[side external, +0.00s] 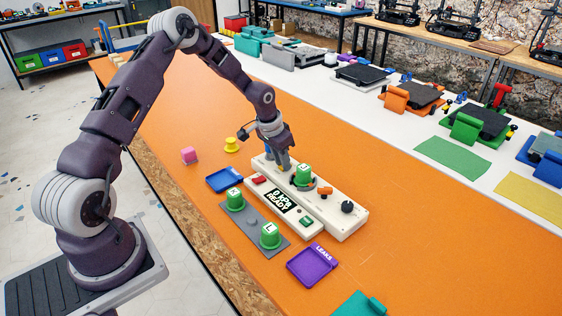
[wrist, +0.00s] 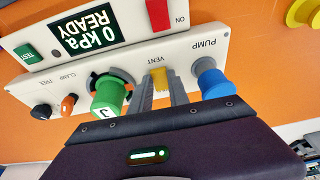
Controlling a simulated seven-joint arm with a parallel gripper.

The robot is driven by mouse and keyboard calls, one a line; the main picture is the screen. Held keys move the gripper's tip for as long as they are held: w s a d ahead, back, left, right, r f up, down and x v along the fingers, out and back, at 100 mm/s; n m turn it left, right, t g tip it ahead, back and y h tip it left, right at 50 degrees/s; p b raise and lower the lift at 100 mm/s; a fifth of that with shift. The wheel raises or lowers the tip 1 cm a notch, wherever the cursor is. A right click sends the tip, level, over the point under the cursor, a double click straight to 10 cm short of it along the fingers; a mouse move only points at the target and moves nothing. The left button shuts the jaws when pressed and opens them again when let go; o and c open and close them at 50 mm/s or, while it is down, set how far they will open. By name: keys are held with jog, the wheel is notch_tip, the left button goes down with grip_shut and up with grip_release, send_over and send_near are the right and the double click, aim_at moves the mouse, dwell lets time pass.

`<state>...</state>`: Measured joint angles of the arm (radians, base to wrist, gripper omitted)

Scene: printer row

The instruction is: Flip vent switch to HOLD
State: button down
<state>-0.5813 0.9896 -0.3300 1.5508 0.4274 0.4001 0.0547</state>
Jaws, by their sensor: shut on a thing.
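The yellow vent switch (wrist: 160,78) shows in the wrist view on the cream panel (wrist: 130,65), behind the printed word VENT. My gripper (wrist: 159,84) has one finger on each side of this switch and is shut on it. In the side view my gripper (side external: 283,166) reaches down to the panel (side external: 345,222) from above, and it hides the switch there. No HOLD label can be read, and I cannot tell which position the switch is in.
A green cylinder marked J (wrist: 108,96) and a blue PUMP knob (wrist: 212,80) flank my fingers closely. An orange clamp knob (wrist: 68,103) is farther left. The display (wrist: 83,30) reads 0 kPa READY. Green cylinders X (side external: 235,202) and L (side external: 270,237) stand in front.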

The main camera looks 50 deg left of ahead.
jog(key=shift+w+r+g, duration=0.1)
jog(key=shift+w+g, duration=0.1)
jog(key=shift+g, duration=0.5)
jog(key=shift+w+r+g, duration=0.1)
jog(key=shift+w+g, duration=0.1)
jog(key=shift+g, duration=0.5)
jog(key=c, duration=1.2)
grip_release()
jog(key=shift+c, duration=0.2)
